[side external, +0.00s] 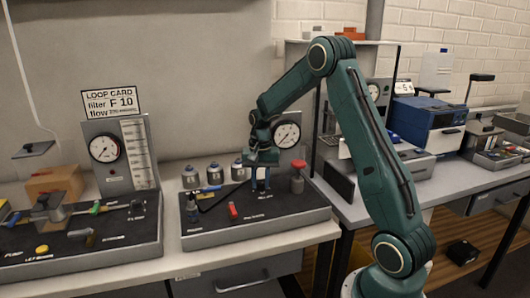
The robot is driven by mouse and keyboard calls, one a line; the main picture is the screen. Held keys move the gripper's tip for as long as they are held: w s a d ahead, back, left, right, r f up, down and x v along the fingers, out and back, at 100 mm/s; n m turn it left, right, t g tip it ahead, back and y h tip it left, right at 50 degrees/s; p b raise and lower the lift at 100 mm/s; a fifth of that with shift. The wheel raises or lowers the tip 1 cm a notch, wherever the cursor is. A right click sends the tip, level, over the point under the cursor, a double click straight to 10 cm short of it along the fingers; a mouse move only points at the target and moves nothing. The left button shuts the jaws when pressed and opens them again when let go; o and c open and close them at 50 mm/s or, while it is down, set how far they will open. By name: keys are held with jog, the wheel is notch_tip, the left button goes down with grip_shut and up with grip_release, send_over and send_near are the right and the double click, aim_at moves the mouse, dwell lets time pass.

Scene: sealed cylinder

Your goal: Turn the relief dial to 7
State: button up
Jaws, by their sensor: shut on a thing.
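My gripper (261,184) points down over the middle bench unit, a grey box with a black top panel (270,208). Its fingers are shut on a small part at the back of this panel. The fingers hide most of that part, so I cannot tell whether it is the relief dial. No dial numbers or pointer can be read at this size. A round white gauge (287,134) stands on a grey plate behind my gripper. A red-topped knob (298,168) stands just right of my gripper, apart from it.
Several grey canisters (213,174) stand behind the panel's left part. A red handle (233,210) and a blue lever (208,188) sit left of my gripper. Another unit with a gauge (105,148) and loop card (110,103) is at left. A blue machine (428,122) is at right.

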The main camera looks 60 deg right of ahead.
aim_at(261, 183)
jog(key=n, duration=1.2)
dwell(0.4)
jog(key=o, duration=1)
jog(key=shift+r, duration=0.1)
notch_tip(261, 183, up, 14)
dwell(0.4)
